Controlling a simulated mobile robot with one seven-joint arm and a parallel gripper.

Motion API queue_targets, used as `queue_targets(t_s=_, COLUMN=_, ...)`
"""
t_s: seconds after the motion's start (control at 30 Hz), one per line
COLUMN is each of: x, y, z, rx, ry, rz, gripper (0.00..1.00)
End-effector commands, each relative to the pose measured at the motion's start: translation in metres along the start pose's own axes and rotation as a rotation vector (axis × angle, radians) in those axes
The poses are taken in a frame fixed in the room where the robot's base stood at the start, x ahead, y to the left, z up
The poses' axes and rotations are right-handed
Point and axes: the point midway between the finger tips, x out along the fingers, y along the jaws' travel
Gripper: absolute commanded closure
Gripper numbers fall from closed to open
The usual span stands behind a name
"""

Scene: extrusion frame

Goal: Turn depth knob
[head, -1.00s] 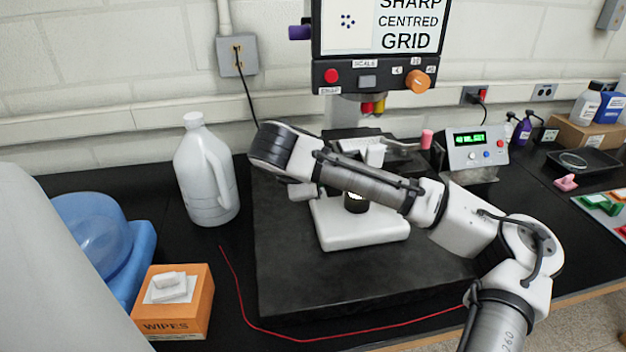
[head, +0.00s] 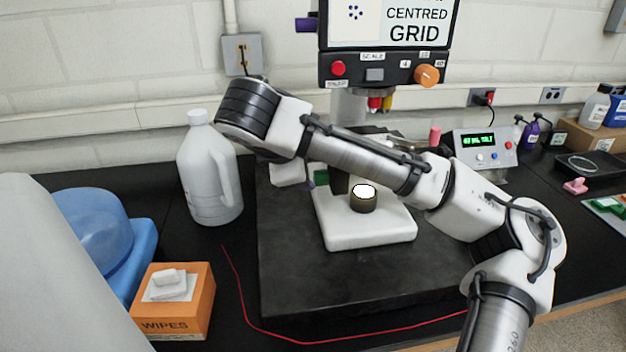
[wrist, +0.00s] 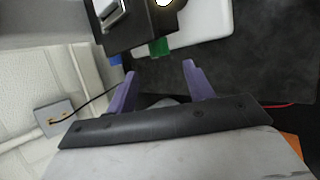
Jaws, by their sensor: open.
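A microscope-like instrument has a white base (head: 365,232) on a dark slab, with a lit round stage (head: 363,200). In the wrist view its dark body (wrist: 138,24) bears a green knob-like part (wrist: 158,46) and a blue one (wrist: 115,60). The green part also shows in the head view (head: 320,177), partly behind my arm. I cannot read which is the depth knob. An orange knob (head: 427,74) sits on the screen panel. My gripper (wrist: 160,71) is open and empty, its two purple fingers apart, short of the green part.
A white jug (head: 208,175) stands left of the slab (head: 330,285), close to my wrist. An orange wipes box (head: 178,312) and a blue container (head: 95,235) are at the left. A red cable runs along the front. The slab's front is clear.

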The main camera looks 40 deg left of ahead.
Motion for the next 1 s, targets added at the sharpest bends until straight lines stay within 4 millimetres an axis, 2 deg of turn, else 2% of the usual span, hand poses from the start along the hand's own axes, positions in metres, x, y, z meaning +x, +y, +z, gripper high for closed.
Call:
queue_targets(t_s=0.1, x=-0.019, y=0.0, z=0.001, rx=0.0, ry=-0.006, rz=0.004, gripper=0.48)
queue_targets(t_s=0.33, x=-0.042, y=0.001, z=0.001, rx=0.001, ry=-0.004, rz=0.002, gripper=0.48)
queue_targets(t_s=1.0, x=-0.046, y=0.0, z=0.001, rx=0.001, ry=-0.003, rz=-0.001, gripper=0.48)
